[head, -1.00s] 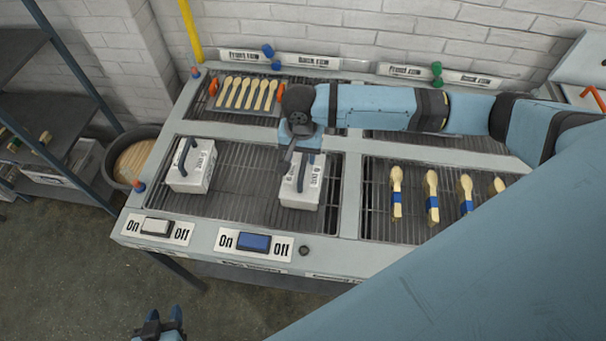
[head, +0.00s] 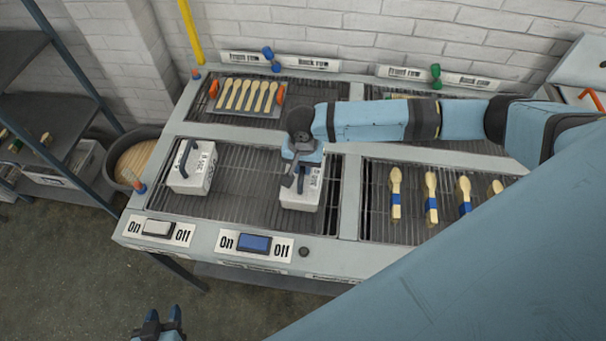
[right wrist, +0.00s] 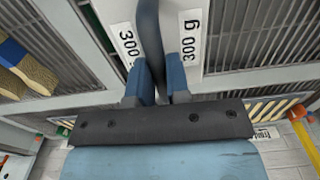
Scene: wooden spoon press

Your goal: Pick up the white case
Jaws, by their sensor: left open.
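Two white cases with dark arched handles stand on the dark grate. The right-hand white case (head: 299,200) is partly hidden by my right gripper (head: 300,178). In the right wrist view its white top, marked "300 g" (right wrist: 193,42), lies below the gripper. My right gripper's blue fingers (right wrist: 161,82) are close together with the dark handle (right wrist: 150,30) between them, and look shut on it. The case seems to rest on the grate. The other white case (head: 190,178) stands upright to the left, untouched. My left gripper (head: 158,322) is open and empty, low over the floor.
A tray of wooden spoons (head: 244,110) lies on the back left grate. Several spoons with blue bands (head: 431,200) lie on the right grate. Switches (head: 254,243) line the front edge. A round bin (head: 135,165) stands left of the table. Grate between the cases is clear.

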